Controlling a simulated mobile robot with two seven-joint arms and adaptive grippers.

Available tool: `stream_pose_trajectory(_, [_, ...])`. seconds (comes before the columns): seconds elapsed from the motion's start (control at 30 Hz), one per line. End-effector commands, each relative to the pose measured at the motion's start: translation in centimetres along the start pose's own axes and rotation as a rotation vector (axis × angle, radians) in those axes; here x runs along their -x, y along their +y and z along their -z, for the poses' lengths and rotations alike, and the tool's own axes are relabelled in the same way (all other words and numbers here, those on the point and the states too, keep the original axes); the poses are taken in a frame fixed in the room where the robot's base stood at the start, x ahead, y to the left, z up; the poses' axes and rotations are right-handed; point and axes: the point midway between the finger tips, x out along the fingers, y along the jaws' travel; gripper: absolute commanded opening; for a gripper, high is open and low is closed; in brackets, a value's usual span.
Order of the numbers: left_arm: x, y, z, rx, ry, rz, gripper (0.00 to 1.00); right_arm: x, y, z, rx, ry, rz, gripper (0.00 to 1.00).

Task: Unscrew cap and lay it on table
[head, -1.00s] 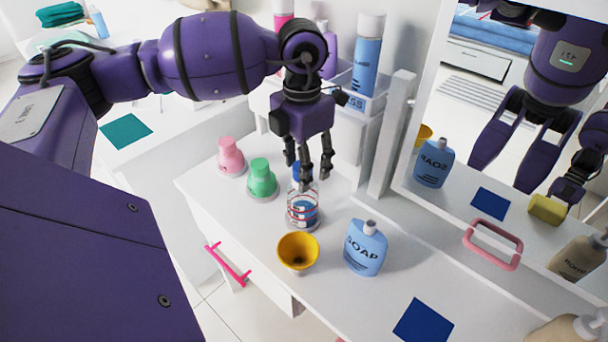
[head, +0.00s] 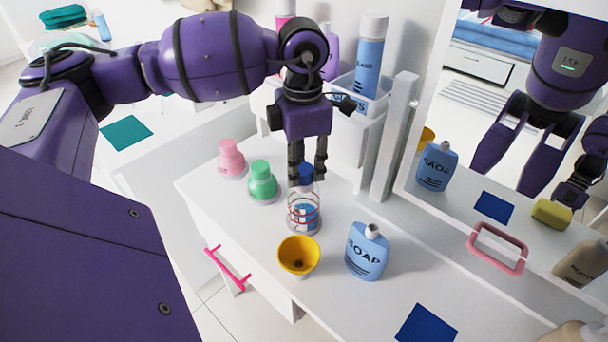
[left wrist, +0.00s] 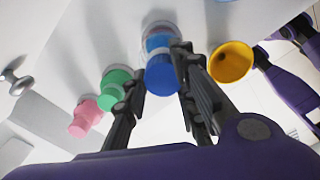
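A clear bottle (head: 303,214) with red rings and blue contents stands upright on the white table (head: 345,300). Its blue cap (head: 306,174) is on top. The cap also shows in the left wrist view (left wrist: 162,77), with the bottle (left wrist: 158,32) beyond it. My left gripper (head: 308,178) points down from above, with its fingers on both sides of the cap. In the left wrist view its fingertips (left wrist: 161,72) appear to touch the cap's sides. The fingers partly hide the cap.
Green (head: 262,182) and pink (head: 231,160) bottles stand left of the clear bottle. A mirror (head: 480,190) rises at right. A blue square (head: 428,324) lies on the table.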

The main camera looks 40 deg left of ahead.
Motion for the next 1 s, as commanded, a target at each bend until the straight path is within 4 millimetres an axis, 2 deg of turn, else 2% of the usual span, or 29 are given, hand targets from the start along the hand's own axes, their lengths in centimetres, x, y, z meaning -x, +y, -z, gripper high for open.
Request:
stream_pose_trajectory(0.1, [-0.1,-0.4,0.0,-0.005,0.001,0.010,0.00,-0.1,0.0,0.2,0.001,0.004,0.001,0.40])
stream_pose_trajectory(0.27, [-0.1,-0.5,0.0,0.020,0.001,0.012,0.00,-0.1,-0.1,0.4,0.001,0.007,0.001,0.40])
stream_pose_trajectory(0.7, [0.1,-0.7,-0.1,0.657,0.001,0.017,0.00,0.9,0.1,2.1,0.001,0.025,-0.001,0.40])
stream_pose_trajectory(1.0, [0.1,-0.7,-0.2,1.023,0.001,0.020,0.00,1.6,0.2,3.2,0.000,0.035,-0.003,0.40])
